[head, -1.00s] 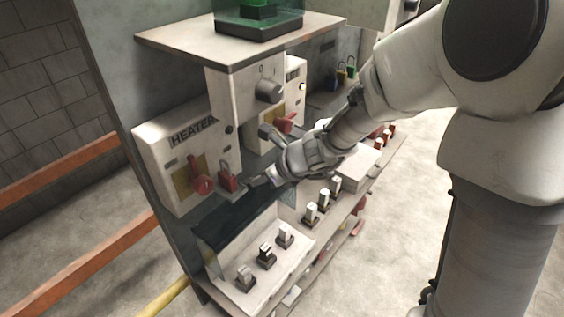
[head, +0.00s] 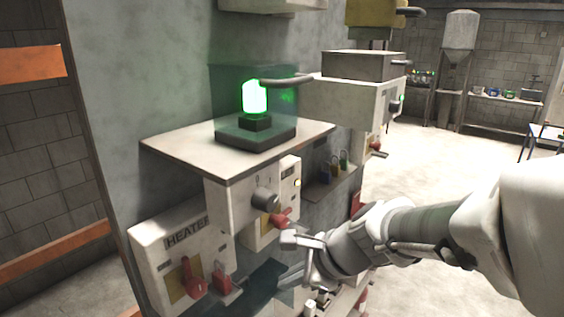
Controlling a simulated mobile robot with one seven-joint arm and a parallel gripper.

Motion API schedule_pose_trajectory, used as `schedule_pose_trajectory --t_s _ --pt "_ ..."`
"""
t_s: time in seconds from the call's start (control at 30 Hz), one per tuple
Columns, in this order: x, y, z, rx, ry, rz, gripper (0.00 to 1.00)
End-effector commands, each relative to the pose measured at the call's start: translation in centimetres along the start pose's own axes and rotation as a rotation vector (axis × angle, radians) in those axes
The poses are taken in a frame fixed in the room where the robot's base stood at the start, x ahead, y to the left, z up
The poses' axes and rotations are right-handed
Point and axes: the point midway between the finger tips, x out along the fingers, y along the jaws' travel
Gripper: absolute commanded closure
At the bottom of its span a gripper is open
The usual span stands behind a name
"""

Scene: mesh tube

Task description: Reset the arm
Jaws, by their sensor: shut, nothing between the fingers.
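My arm comes in from the right, and my gripper (head: 303,252) is in front of the panel, just below the grey knob (head: 264,200) and right of the HEATER box (head: 187,262). It is shut and holds nothing. I cannot tell how far it stands from the panel face. The ends of its fingers are hard to make out against the dark tray behind them.
A shelf (head: 180,146) with a glowing green lamp (head: 255,97) juts out above. Red handles (head: 192,277), a red padlock (head: 222,278) and small switches (head: 318,300) are close to my gripper. A grey box (head: 360,100) sticks out behind. Open floor (head: 440,165) lies to the right.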

Motion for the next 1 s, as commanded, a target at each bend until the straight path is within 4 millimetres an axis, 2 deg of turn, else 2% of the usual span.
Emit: schedule_pose_trajectory --t_s 0.1,0.3,0.5,0.7,1.0 --pt "-1.9 2.3 -1.2 -0.387 0.067 0.013 1.0" --pt "-5.7 5.9 -4.6 -1.03 0.225 0.096 1.0" --pt "-9.2 8.3 -8.3 -1.516 0.387 0.234 1.0" --pt "-11.1 9.2 -10.3 -1.726 0.468 0.33 1.0" --pt "-11.4 9.2 -10.5 -1.75 0.477 0.345 1.0"
